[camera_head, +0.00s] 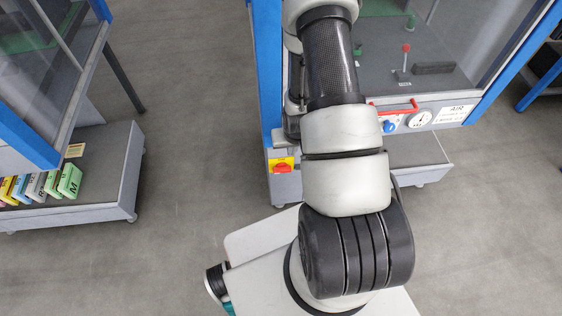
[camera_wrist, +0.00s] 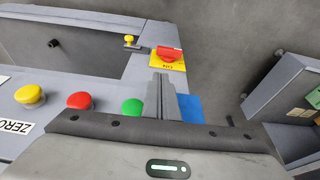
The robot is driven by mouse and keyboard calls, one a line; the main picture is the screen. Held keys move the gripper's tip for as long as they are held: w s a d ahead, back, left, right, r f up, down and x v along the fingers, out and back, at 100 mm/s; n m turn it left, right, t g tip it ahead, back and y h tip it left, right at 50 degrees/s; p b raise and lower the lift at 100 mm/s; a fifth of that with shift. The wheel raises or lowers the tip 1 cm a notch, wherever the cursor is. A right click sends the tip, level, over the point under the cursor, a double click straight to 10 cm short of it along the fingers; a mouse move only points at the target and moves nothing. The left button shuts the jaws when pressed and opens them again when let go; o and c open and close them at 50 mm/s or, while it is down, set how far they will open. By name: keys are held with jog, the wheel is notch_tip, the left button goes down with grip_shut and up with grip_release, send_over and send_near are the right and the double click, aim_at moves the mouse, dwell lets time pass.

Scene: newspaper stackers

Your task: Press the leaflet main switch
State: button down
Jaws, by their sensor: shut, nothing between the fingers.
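A red rotary main switch (camera_wrist: 170,53) on a yellow plate marked ON sits at the corner of a grey panel in the wrist view. It also shows in the head view as a red knob on yellow (camera_head: 282,168), low on the blue-framed machine's left post. I cannot read a leaflet label near it. My gripper (camera_wrist: 161,80) is shut and empty, its fingertips just below the switch in the wrist picture and apparently apart from it. In the head view my gripper is hidden behind my arm.
Yellow (camera_wrist: 30,96), red (camera_wrist: 79,101) and green (camera_wrist: 132,107) buttons line the panel left of my fingers, and a small yellow knob (camera_wrist: 130,40) stands left of the switch. A second machine with colored blocks (camera_head: 45,185) stands left. Grey floor (camera_head: 190,110) lies clear between.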

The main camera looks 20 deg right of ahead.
aim_at(288, 169)
jog(key=shift+s+a+f, duration=0.1)
jog(key=shift+f, duration=0.65)
jog(key=x, duration=0.4)
jog(key=b+x, duration=0.1)
jog(key=x, duration=0.4)
jog(key=s+b+x, duration=0.1)
jog(key=x, duration=0.4)
jog(key=shift+a+f, duration=0.1)
jog(key=shift+a, duration=0.1)
